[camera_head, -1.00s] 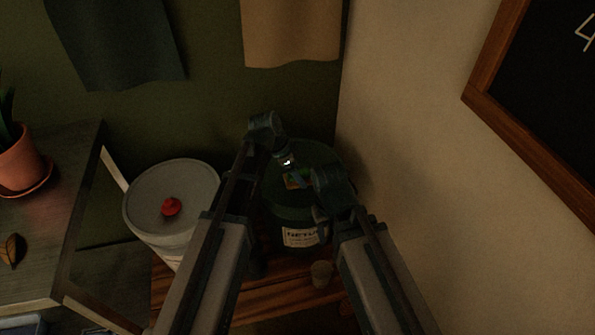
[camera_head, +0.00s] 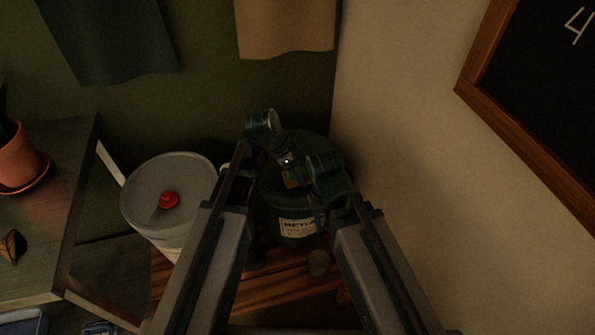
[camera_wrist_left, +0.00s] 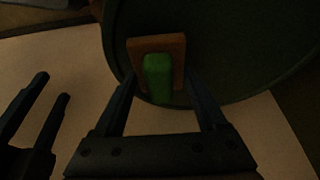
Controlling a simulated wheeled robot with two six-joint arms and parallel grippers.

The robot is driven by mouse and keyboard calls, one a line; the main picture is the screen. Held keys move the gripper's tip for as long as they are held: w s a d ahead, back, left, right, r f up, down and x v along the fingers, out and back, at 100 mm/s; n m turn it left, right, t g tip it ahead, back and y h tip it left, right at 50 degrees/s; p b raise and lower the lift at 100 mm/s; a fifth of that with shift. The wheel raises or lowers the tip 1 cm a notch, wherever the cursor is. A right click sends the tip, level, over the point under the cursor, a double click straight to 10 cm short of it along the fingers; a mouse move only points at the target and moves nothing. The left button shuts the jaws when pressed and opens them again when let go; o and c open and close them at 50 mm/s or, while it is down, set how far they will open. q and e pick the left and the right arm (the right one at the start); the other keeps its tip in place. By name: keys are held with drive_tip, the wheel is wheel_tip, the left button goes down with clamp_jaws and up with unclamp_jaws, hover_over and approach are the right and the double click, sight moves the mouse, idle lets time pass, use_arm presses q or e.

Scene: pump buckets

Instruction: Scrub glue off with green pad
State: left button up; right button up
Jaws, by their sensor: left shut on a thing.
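A dark green bucket (camera_head: 297,208) with a white label stands in the corner. My left gripper (camera_head: 289,173) is over its lid, pointing down. Glue cannot be made out.
A white bucket (camera_head: 140,200) with a red cap (camera_head: 168,200) stands left of the dark bucket. A small cup (camera_head: 319,263) sits on the wooden boards in front. A side table (camera_head: 60,200) with a potted plant is at left. A wall (camera_head: 400,120) closes off the right.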

use_arm(q)
drive_tip(key=shift+r+p, duration=2.2)
drive_tip(key=shift+r, duration=0.3)
wheel_tip(320, 180, up, 3)
drive_tip(key=p, duration=0.3)
drive_tip(key=shift+r, duration=0.1)
